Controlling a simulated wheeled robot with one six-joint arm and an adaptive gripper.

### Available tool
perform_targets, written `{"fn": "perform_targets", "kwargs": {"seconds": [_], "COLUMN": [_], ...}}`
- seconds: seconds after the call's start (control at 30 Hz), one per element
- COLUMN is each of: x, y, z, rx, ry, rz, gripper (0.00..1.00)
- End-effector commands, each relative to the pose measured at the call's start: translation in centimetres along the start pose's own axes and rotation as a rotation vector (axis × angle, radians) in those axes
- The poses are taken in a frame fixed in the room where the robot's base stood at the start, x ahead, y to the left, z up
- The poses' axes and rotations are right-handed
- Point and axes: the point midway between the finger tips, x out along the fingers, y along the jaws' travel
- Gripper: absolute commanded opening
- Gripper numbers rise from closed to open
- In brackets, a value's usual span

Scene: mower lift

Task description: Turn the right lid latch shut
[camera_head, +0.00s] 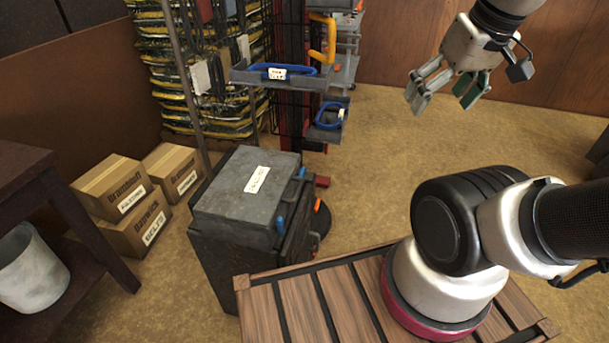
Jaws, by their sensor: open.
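A dark grey bin (239,254) with a closed-looking grey lid (228,197) stands left of the wooden deck. A white label (257,179) lies on the lid. Two small blue latches show along the lid's right side: a far one (302,172) near the back corner and a near one (279,225) toward the front. I cannot tell from this view which is the right latch, nor how far each is turned. My gripper (445,98) is open and empty, high at the upper right, well apart from the bin.
My base stands by a slatted wooden deck (262,308). Behind the bin, a rack holds a grey tray (280,82) with a blue-handled item and a smaller tray (329,130). Cardboard boxes (133,224) sit left. An orange part (318,205) shows beside the bin. Floor is free at right.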

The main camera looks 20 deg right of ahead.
Motion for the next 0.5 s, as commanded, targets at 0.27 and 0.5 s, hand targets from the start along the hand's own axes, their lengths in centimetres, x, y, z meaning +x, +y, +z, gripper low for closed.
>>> {"fn": "perform_targets", "kwargs": {"seconds": [0.27,0.5], "x": [4.5,11.2], "y": [1.9,2.7], "z": [0.9,0.5], "rx": [0.086,0.259], "ry": [-0.227,-0.513], "rz": [0.024,-0.039], "gripper": [0.82,0.82]}}
